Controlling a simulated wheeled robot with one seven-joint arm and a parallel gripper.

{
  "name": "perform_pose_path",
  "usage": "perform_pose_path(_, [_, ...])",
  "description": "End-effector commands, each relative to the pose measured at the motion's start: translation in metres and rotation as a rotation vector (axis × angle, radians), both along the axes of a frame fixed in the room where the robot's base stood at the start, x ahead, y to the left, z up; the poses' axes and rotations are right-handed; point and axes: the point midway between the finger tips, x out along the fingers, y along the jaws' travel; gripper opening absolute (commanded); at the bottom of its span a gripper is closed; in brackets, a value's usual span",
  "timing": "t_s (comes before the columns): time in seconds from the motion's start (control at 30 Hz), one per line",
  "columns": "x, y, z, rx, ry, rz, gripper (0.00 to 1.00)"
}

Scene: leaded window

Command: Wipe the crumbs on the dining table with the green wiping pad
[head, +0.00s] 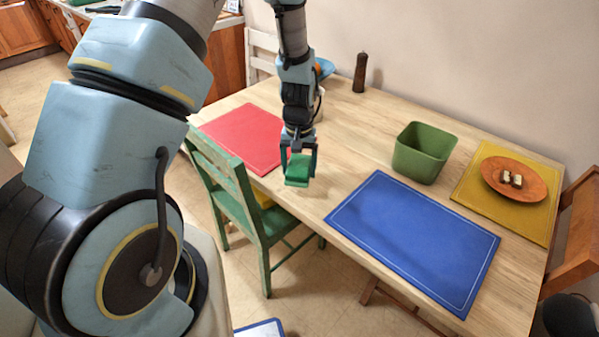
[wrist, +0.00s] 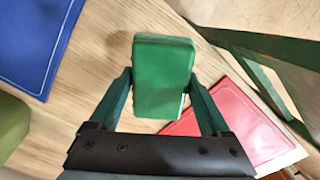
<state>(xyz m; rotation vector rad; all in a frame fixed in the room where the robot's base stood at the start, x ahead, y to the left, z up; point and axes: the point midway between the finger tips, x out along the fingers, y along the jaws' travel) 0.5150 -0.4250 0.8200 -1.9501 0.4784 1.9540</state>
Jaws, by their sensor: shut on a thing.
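My gripper (head: 299,160) is shut on the green wiping pad (head: 298,172) and holds it above the near edge of the dining table (head: 338,128), between the red and blue placemats. In the wrist view the pad (wrist: 162,78) sits between the two fingers, its broad green face toward the camera. I cannot tell whether the pad touches the table; it appears held above it. I cannot make out crumbs clearly in either view; small dark specks may lie on the wood beside the pad in the wrist view.
A red placemat (head: 240,137) lies left, a blue placemat (head: 415,240) right. A green bin (head: 423,153) stands behind the blue one. An orange plate (head: 530,184) with small pieces rests on a yellow placemat (head: 478,200). A pepper mill (head: 360,72) stands at the back. A green chair (head: 240,205) is at the near side.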

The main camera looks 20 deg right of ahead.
Motion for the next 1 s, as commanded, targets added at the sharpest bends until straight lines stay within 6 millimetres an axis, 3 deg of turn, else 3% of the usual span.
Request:
perform_pose_path(0.43, [0.008, -0.001, 0.042, -0.001, -0.002, 0.001, 0.01])
perform_pose_path(1.0, [0.009, -0.001, 0.044, -0.001, -0.002, 0.000, 0.01])
